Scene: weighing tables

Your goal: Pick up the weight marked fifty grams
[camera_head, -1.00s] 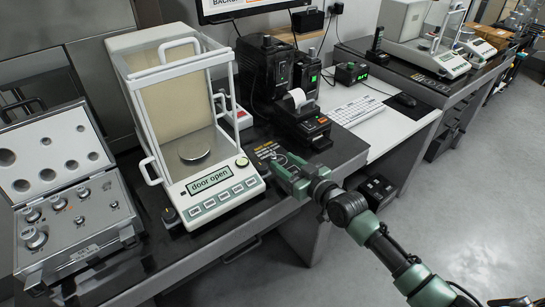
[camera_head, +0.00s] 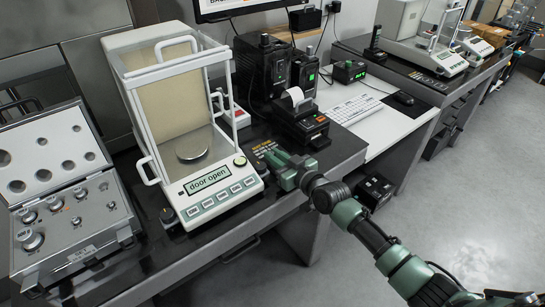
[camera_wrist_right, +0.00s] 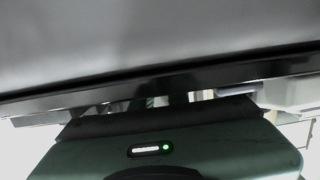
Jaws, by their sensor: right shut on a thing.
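Several metal weights sit in an open grey case (camera_head: 82,246) at the left in the head view. A large one (camera_head: 30,240) stands at the front left of the case, with smaller ones around it. Their marks are too small for me to read, so I cannot tell which is fifty grams. My right gripper (camera_head: 284,166) is just right of the balance's front, over the bench edge, far from the case. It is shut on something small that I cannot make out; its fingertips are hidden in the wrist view. My left gripper is not in view.
The balance (camera_head: 215,195) reads "door open"; its pan (camera_head: 192,147) is empty. A printer (camera_head: 301,122) stands behind my right gripper, with a keyboard (camera_head: 354,109) to its right. A dark bench edge crosses the wrist view. Floor to the right is clear.

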